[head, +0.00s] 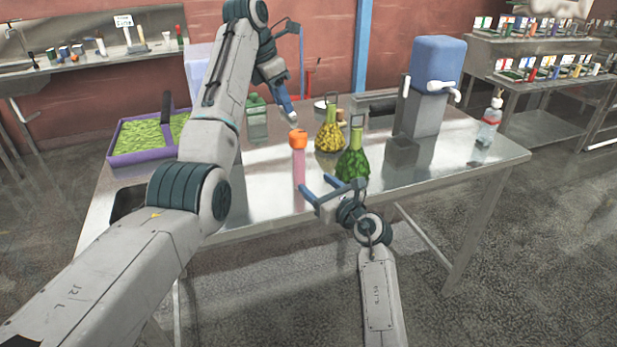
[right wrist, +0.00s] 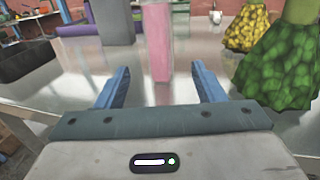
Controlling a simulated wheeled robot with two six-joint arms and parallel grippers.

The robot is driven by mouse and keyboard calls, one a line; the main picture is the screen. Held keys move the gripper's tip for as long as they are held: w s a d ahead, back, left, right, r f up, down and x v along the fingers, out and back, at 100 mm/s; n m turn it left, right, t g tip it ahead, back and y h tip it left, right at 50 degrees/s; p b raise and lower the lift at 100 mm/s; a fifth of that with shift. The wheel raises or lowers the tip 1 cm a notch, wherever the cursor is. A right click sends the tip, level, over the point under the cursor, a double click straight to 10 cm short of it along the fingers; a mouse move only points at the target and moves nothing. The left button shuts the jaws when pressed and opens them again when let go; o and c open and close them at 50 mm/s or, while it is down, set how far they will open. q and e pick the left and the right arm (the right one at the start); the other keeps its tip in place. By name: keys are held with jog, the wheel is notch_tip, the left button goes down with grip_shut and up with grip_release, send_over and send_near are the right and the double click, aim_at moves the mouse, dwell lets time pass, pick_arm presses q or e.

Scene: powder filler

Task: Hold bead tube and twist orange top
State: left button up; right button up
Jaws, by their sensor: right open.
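The bead tube (head: 299,167) is pink and stands upright on the steel table. Its orange top (head: 298,139) is on it. In the right wrist view the pink tube (right wrist: 157,45) stands centred between the fingers, seemingly just beyond their tips; its top is out of that view. My right gripper (head: 318,186) is open and empty, low at the table's front edge, in front of the tube; it also shows in the right wrist view (right wrist: 158,66). My left gripper (head: 292,119) points down above and behind the orange top, apart from it; its finger gap is unclear.
A yellow flask (head: 329,138) and a green flask (head: 353,165) stand close right of the tube. A blue-topped dispenser (head: 437,70) and a spray bottle (head: 489,122) stand further right. A purple tray (head: 125,157) of green beads and a green bottle (head: 256,120) are left.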

aim_at(303, 173)
jog(key=x, duration=0.9)
jog(key=shift+w, duration=0.15)
